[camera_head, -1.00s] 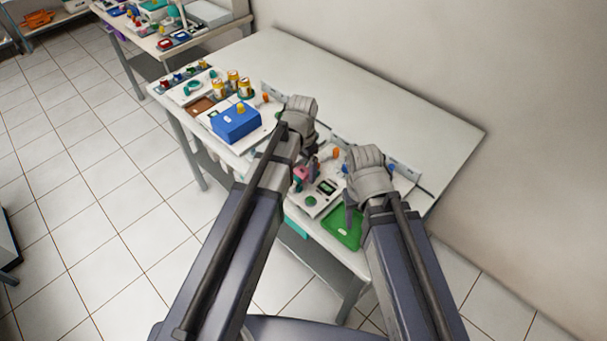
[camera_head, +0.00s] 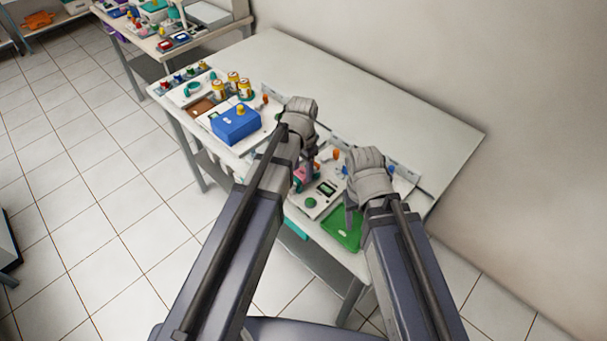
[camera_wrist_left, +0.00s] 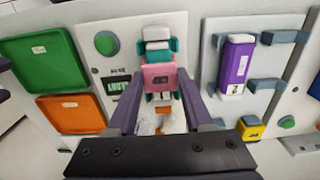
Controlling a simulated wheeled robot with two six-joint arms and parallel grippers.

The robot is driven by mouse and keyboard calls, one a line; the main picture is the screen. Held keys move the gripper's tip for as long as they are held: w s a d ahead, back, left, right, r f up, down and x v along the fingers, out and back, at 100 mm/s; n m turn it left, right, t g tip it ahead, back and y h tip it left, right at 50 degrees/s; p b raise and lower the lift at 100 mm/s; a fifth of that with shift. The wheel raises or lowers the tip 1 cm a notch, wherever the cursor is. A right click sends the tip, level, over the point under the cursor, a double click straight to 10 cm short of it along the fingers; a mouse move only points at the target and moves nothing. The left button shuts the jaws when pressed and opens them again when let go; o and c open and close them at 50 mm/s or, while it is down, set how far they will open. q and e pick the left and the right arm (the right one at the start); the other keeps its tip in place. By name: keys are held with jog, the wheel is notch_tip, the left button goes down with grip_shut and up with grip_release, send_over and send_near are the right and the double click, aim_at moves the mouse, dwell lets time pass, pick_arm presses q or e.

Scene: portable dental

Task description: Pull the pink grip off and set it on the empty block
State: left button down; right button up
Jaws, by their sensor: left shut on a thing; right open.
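The pink grip (camera_wrist_left: 158,77) is a small pink block with a dark label, between the fingers of my left gripper (camera_wrist_left: 160,84). Teal and white parts (camera_wrist_left: 157,42) stand directly behind it, touching or very close. My left gripper is shut on the pink grip, low over the white panel. In the head view, my left gripper (camera_head: 305,172) hides part of the pink grip (camera_head: 300,182). My right gripper (camera_head: 349,205) is open and empty near the green tray. I cannot tell which thing is the empty block.
In the left wrist view, a green tray (camera_wrist_left: 38,58) and an orange tray (camera_wrist_left: 72,114) lie left. A purple item (camera_wrist_left: 236,62) sits among blue-grey blocks (camera_wrist_left: 265,86) to the right, near a yellow piece (camera_wrist_left: 250,128). A blue box (camera_head: 236,122) stands left on the table. The table's back is clear.

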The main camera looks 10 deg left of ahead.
aim_at(302, 173)
pick_arm(q)
jog(key=shift+r+p, duration=1.55)
jog(key=shift+r, duration=0.05)
pick_arm(e)
jog(key=shift+r, duration=1.6)
pick_arm(q)
jog(key=shift+r+p, duration=1.95)
jog(key=shift+p, duration=0.05)
pick_arm(e)
notch_tip(302, 173, up, 4)
jog(key=shift+f, duration=0.1)
